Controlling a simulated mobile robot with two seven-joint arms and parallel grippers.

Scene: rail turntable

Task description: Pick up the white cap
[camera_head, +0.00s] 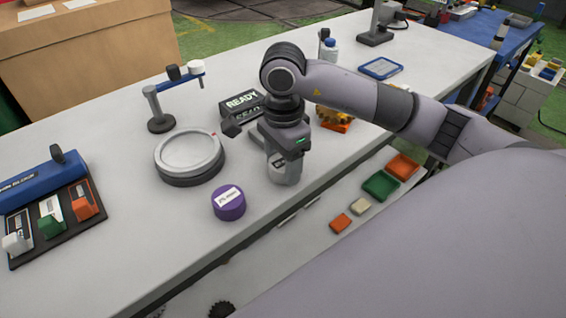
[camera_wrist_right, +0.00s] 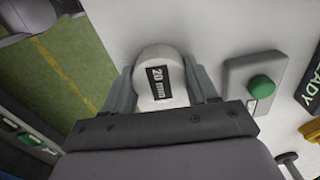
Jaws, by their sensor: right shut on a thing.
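The white cap (camera_wrist_right: 157,66), with a black "20 mm" label, sits between the two fingers of my right gripper (camera_wrist_right: 162,88) in the right wrist view. The fingers are shut on its sides. In the head view my right gripper (camera_head: 283,172) points down over the table near its front edge, and the cap is mostly hidden between its fingers there. I cannot tell whether the cap touches the table. My left gripper is not in view.
A purple cap (camera_head: 228,205) and a round turntable (camera_head: 190,177) stand left of my right gripper. A grey box with a green button (camera_wrist_right: 262,87) is beside it. A READY sign (camera_head: 240,102) stands behind. A tray with coloured pieces (camera_head: 87,217) lies far left.

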